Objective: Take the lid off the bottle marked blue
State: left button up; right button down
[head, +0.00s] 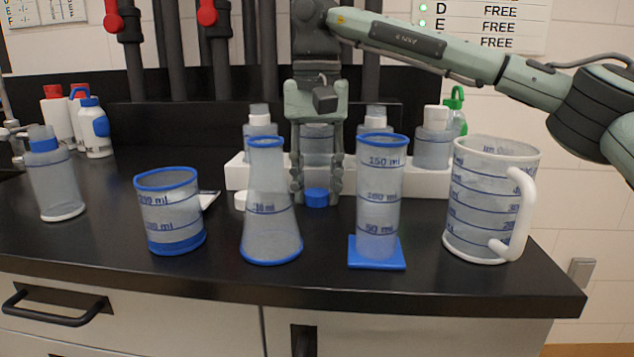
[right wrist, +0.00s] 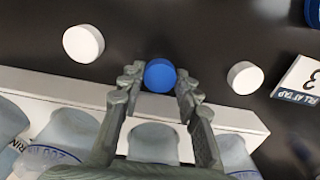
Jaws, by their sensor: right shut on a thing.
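My right gripper (head: 316,188) points down in front of the white rack, near the counter. It is shut on a blue lid (head: 316,198), which lies between the fingertips. In the right wrist view, the fingertips (right wrist: 154,86) sit on both sides of the blue lid (right wrist: 160,75). The lid is at or just above the counter; I cannot tell which. Behind the gripper a clear bottle (head: 317,150) stands in the rack; its top is hidden by my gripper, and no blue mark shows clearly on it. My left gripper is not in view.
White lids (right wrist: 83,43) and (right wrist: 245,77) lie either side of the blue one. The white rack (head: 237,172) holds several bottles. In front stand a beaker (head: 170,215), a flask (head: 268,225), a cylinder (head: 379,205) and a jug (head: 480,200), leaving narrow gaps.

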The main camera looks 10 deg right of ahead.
jog(key=c, duration=1.1)
grip_release()
jog(key=shift+r, duration=0.1)
